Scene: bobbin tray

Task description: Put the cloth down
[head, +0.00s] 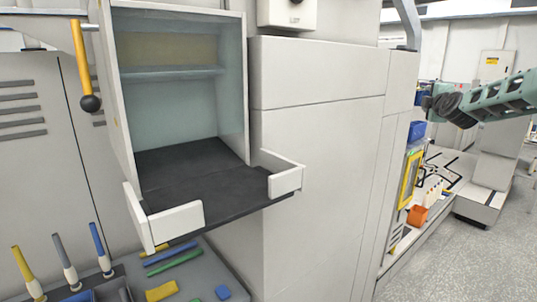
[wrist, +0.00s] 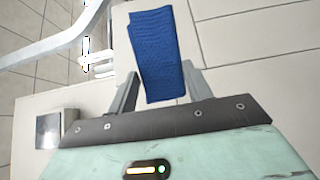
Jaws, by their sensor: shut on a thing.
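A blue ribbed cloth (wrist: 157,58) is between the two grey fingers of my gripper (wrist: 161,88) in the wrist view. The gripper is shut on it, and the cloth extends out past the fingertips. In the head view only part of my green arm shows at the right edge; I cannot make out the gripper or the held cloth there.
An open cabinet (head: 239,75) has a dark bottom panel (head: 200,180) with low white side walls. Below it, a grey work surface (head: 205,268) holds brushes (head: 65,262), coloured strips and a small blue piece (head: 222,292). An orange bin (head: 417,216) stands right. Floor at lower right is clear.

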